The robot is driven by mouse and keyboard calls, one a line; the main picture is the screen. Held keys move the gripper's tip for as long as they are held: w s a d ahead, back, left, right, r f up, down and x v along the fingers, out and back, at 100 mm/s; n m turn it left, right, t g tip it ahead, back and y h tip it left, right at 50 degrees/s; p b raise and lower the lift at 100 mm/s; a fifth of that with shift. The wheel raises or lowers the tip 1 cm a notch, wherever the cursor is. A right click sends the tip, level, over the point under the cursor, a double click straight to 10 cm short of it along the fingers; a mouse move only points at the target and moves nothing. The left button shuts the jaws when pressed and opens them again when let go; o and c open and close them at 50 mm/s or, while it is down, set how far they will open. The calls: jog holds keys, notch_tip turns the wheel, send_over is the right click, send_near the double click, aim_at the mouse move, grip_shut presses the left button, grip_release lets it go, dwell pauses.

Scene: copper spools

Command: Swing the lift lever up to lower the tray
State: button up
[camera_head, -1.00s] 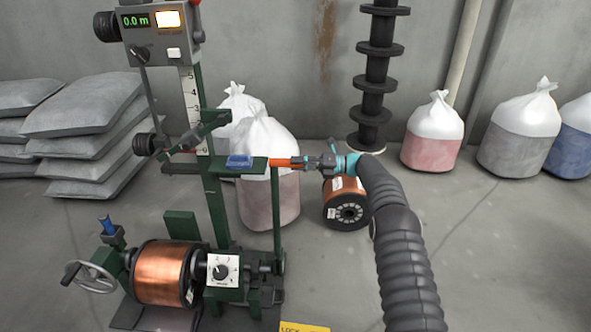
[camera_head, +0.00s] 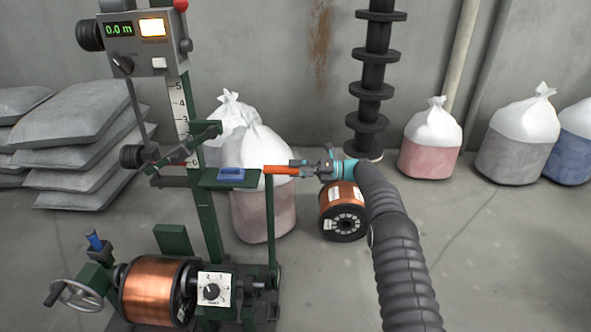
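The lift lever is a green bar (camera_head: 271,225) standing about upright at the right side of the winding machine. An orange grip (camera_head: 279,170) at its top points right. My gripper (camera_head: 296,167) comes from the right, its fingertips at the free end of this grip. The fingers are too small to tell whether they are closed on it. A copper spool (camera_head: 152,290) sits low in the machine frame. The tray under it is mostly hidden by the spool and cut off at the picture's bottom.
A green shelf (camera_head: 212,184) with a blue block (camera_head: 231,175) lies just left of the grip. A loose copper spool (camera_head: 343,216) stands on the floor below my gripper. White-topped bags (camera_head: 430,140) line the wall; grey sacks (camera_head: 75,170) are stacked left. Floor at right is clear.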

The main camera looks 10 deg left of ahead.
jog(key=shift+s+a, duration=0.15)
jog(key=shift+a, duration=0.2)
jog(key=w+d, duration=0.2)
jog(key=d, duration=1)
